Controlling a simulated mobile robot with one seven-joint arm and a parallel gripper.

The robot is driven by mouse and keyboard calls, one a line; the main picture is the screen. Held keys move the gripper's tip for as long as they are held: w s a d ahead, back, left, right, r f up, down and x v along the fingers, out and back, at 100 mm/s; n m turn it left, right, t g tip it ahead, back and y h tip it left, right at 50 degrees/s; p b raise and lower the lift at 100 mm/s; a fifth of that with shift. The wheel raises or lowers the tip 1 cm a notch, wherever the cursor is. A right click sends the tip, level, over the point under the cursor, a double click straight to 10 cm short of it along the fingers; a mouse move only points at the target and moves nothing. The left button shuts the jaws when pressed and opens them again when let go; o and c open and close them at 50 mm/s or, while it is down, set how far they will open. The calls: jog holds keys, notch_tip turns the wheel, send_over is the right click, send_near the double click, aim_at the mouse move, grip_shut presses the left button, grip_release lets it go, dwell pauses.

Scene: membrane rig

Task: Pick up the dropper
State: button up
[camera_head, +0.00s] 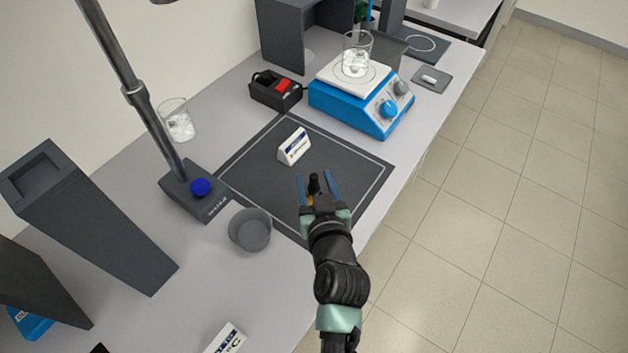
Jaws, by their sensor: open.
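My gripper (316,187) is over the dark mat (345,165), near its front right edge. Its two blue fingers are spread apart and point toward the back of the bench. A small dark knob with a bit of orange beside it shows between the fingers; I cannot tell whether it is part of my gripper or a dropper. I cannot make out a dropper for certain anywhere else. A thin blue upright thing (369,13) at the top edge is too small and cut off to name.
A white labelled block (294,147) stands on the mat. A grey cup (250,230) is left of my gripper. A blue hotplate (340,102) carrying a beaker (357,56) stands behind. A stand (196,190) with a tall pole and a black-red box (275,91) are to the left.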

jog(key=shift+x, duration=1.55)
jog(key=shift+a, duration=0.15)
jog(key=c, duration=0.7)
